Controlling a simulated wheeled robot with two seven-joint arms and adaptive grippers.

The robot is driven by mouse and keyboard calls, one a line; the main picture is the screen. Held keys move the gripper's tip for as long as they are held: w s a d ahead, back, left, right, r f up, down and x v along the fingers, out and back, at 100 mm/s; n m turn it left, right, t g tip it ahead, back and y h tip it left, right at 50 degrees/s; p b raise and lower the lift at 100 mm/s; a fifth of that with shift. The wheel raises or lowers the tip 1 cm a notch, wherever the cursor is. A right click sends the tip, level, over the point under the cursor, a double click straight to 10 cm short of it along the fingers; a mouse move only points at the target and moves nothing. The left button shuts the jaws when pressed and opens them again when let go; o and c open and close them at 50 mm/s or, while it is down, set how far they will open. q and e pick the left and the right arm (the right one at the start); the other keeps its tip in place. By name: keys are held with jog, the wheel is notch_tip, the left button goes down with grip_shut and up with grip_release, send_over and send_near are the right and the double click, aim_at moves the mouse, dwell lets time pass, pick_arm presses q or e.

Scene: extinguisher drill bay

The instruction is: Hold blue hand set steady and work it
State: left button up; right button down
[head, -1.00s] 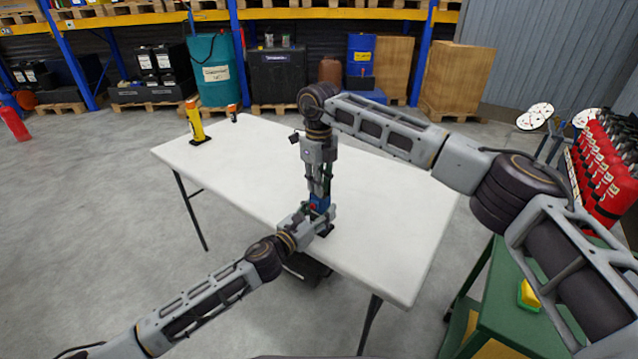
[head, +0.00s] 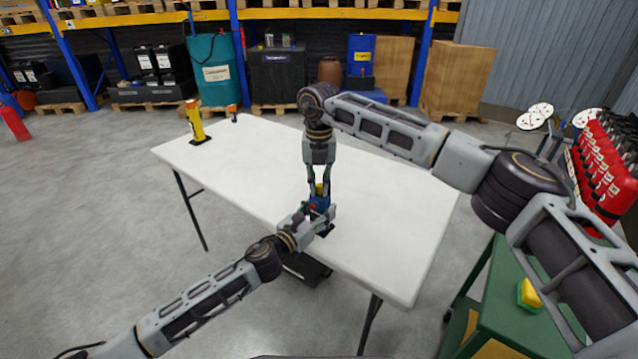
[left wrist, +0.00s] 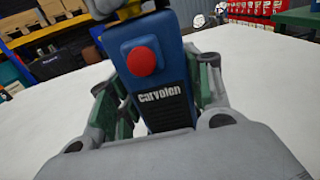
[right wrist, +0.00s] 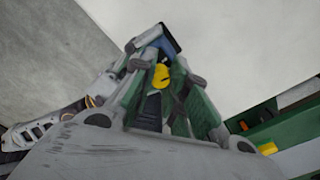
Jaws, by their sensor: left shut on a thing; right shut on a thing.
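The blue hand set (head: 320,205) stands upright near the white table's front edge, with a yellow part on top. In the left wrist view its blue body (left wrist: 170,38) has a round red button (left wrist: 142,61) and a dark panel with white lettering. My left gripper (head: 321,215) is shut around the body from the front left, its fingers on either side. My right gripper (head: 320,187) reaches down from above and is shut at the yellow top part. In the right wrist view that yellow part (right wrist: 161,76) shows between its fingers, which partly hide the set.
The white table (head: 390,205) is mostly bare. A yellow upright device (head: 195,121) and a small orange-black item (head: 232,113) stand at its far left. A green cart (head: 505,315) with a yellow item (head: 529,295) and red extinguishers (head: 603,170) are at right.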

aim_at(319, 185)
jog(key=shift+m, duration=1.7)
jog(key=c, duration=1.3)
grip_release()
jog(key=shift+c, duration=0.2)
jog(key=shift+r, duration=0.1)
notch_tip(319, 185, up, 12)
